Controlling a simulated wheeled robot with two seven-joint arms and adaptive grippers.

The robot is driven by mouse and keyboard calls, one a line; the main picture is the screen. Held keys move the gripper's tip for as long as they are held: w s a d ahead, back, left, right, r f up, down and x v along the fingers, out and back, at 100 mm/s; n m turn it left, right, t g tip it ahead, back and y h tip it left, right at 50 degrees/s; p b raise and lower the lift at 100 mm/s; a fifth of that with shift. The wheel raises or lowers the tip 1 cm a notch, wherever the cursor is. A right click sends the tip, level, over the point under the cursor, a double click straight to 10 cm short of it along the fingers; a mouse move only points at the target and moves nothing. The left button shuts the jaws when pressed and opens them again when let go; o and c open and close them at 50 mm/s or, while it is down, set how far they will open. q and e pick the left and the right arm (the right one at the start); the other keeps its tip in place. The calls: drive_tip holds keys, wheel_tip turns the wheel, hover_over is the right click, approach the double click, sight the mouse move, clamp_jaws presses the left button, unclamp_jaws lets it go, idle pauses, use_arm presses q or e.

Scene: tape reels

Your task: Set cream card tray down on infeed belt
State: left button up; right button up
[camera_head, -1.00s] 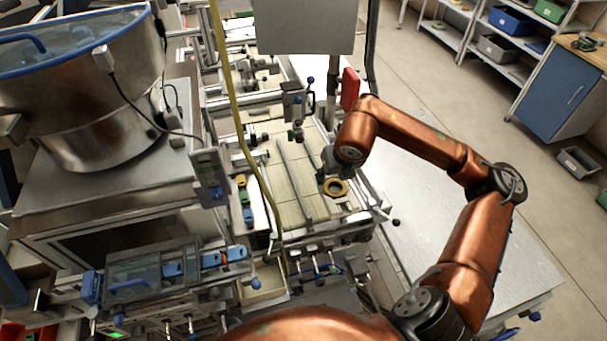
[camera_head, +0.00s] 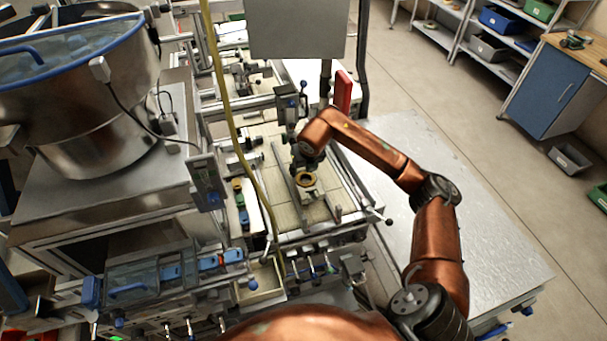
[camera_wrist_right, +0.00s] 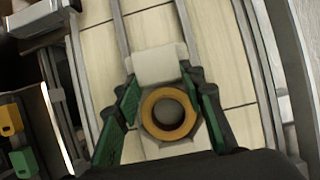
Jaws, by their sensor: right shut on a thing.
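My right gripper (camera_head: 306,166) reaches down over the pale tiled infeed belt (camera_head: 284,214). In the right wrist view its green-padded fingers (camera_wrist_right: 162,95) are shut on the cream card tray (camera_wrist_right: 158,66). The tray's cream upper part shows between and beyond the fingertips. The belt's tiles (camera_wrist_right: 212,40) show around the tray. I cannot tell whether the tray touches the belt. My left gripper is out of view.
A long metal rail (camera_head: 286,178) runs along the belt left of the gripper. A yellow hose (camera_head: 232,120) hangs in front of the machine. Coloured parts (camera_head: 241,204) stand left of the belt. A red panel (camera_head: 343,92) stands behind it. A bare metal table (camera_head: 480,240) lies to the right.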

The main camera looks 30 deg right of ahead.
drive_tip(key=shift+f, duration=1.55)
drive_tip(key=o, duration=1.3)
drive_tip(key=v, duration=1.2)
drive_tip(key=shift+r+b, duration=0.1)
drive_tip(key=shift+b, duration=0.2)
